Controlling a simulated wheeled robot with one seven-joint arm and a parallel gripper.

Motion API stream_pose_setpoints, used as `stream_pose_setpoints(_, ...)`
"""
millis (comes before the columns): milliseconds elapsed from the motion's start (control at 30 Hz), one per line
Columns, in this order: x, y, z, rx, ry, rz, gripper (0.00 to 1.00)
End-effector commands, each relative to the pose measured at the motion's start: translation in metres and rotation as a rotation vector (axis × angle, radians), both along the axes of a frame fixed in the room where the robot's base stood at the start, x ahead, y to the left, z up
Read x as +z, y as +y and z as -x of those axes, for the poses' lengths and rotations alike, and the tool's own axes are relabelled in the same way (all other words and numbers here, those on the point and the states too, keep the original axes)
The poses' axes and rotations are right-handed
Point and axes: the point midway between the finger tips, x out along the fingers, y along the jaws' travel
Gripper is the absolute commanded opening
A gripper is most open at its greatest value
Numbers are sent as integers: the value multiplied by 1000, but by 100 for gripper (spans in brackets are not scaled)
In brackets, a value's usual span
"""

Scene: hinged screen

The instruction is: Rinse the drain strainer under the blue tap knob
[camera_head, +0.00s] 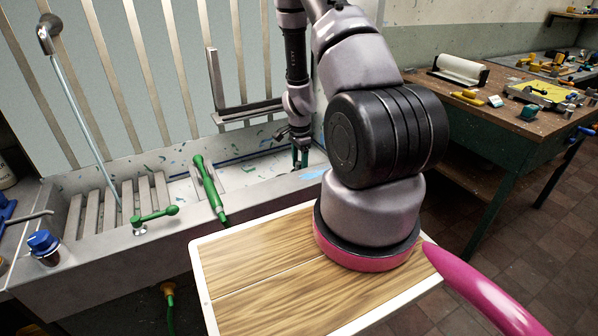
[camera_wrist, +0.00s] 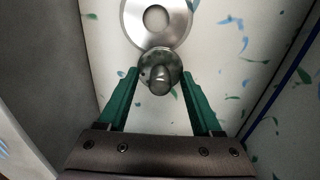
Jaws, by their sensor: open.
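In the wrist view a small round metal piece with a knob, which looks like the drain strainer (camera_wrist: 161,75), sits between my green fingertips. My gripper (camera_wrist: 160,82) is open, with a finger on each side; I cannot tell if either touches it. A flat metal drain ring (camera_wrist: 135,15) lies just beyond, touching or overlapped by the strainer. In the head view my gripper (camera_head: 300,157) reaches down into the paint-flecked sink trough; the strainer is not discernible there.
A green tap lever (camera_head: 155,215) and a green-handled tool (camera_head: 208,190) sit along the sink's front rim. Slats (camera_head: 130,195) cover the trough's left part. A metal L-shaped bracket (camera_head: 245,108) stands behind. A cluttered workbench (camera_head: 525,120) is at right.

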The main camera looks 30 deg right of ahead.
Motion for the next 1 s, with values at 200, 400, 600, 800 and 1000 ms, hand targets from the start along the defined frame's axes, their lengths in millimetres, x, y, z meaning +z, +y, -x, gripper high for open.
stream_pose_setpoints(200,0,0,0,1,0,0,17)
stream_pose_setpoints(400,0,0,0,1,0,0,0)
stream_pose_setpoints(600,5,0,0,2,-1,2,0)
stream_pose_setpoints(800,38,1,-2,4,-5,3,0)
stream_pose_setpoints(1000,78,1,-1,3,-4,2,0)
